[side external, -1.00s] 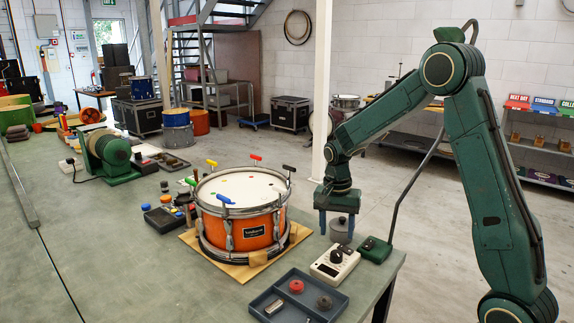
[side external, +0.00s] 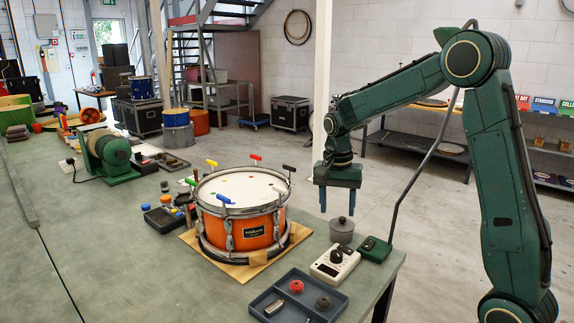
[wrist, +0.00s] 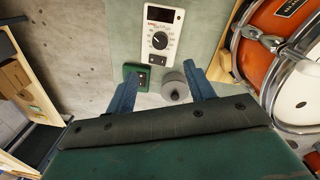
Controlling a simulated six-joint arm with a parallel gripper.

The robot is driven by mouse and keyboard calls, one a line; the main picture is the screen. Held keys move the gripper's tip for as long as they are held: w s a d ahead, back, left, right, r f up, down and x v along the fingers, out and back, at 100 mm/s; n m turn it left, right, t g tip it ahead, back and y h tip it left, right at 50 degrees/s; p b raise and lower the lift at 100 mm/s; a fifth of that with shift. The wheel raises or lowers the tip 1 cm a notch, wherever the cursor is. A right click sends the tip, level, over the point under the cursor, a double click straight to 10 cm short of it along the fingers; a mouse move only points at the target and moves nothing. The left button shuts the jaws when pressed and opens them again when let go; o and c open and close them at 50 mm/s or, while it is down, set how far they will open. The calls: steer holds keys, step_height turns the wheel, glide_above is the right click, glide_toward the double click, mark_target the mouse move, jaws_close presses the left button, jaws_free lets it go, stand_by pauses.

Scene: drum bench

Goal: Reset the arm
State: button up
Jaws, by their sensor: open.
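My gripper (side external: 337,201) is at the end of my green arm, raised above the right edge of the bench, with its blue fingers pointing down. It is open and empty. A grey lidded pot with a knob (side external: 341,230) stands on the bench below the fingers and apart from them. In the wrist view the two blue fingers (wrist: 162,92) are spread wide, and the grey pot (wrist: 175,88) shows between them, nearer the right finger.
An orange snare drum (side external: 241,219) with coloured keys on its rim stands on a wooden board left of my gripper. A white dial meter (side external: 335,264), a green box (side external: 375,249) and a blue-grey tray (side external: 299,297) lie near the bench's edge.

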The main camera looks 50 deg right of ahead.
steer(key=s+a+r+n+t, duration=0.2)
steer(key=s+a+r+n, duration=0.1)
steer(key=s, duration=0.4)
steer(key=s+a+r+n+t, duration=0.2)
steer(key=s+a+r+n, duration=0.1)
steer(key=s+a+n, duration=0.3)
steer(key=s+a+r+n+t, duration=0.2)
steer(key=s+a+r+n, duration=0.2)
steer(key=s, duration=0.4)
steer(key=shift+s+a+n, duration=0.2)
steer(key=shift+s+n, duration=0.05)
steer(key=shift+n, duration=0.15)
stand_by(0.9)
